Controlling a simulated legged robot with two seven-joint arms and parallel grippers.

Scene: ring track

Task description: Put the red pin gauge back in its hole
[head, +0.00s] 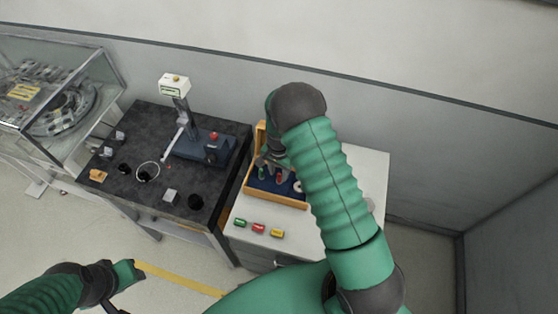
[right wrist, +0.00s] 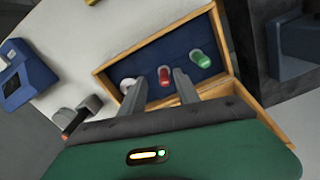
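A red pin gauge (right wrist: 164,77) is in the blue-lined wooden case (right wrist: 108,70), between a green pin (right wrist: 201,58) and a white round piece (right wrist: 127,84). In the head view the red pin (head: 279,177) is partly hidden by my right arm. My right gripper (right wrist: 159,76) reaches into the case with its fingers apart, one on each side of the red pin, with gaps visible. Whether the pin is seated in a hole is unclear. My left gripper (head: 121,284) is low at the left, away from the case; its finger opening is unclear.
Green (head: 240,222), red (head: 259,227) and yellow (head: 277,233) pieces lie on the white cabinet top (head: 245,211) before the case. The dark bench (head: 150,195) at the left bears a blue-based gauge stand (head: 205,146) and small parts. A wall stands behind.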

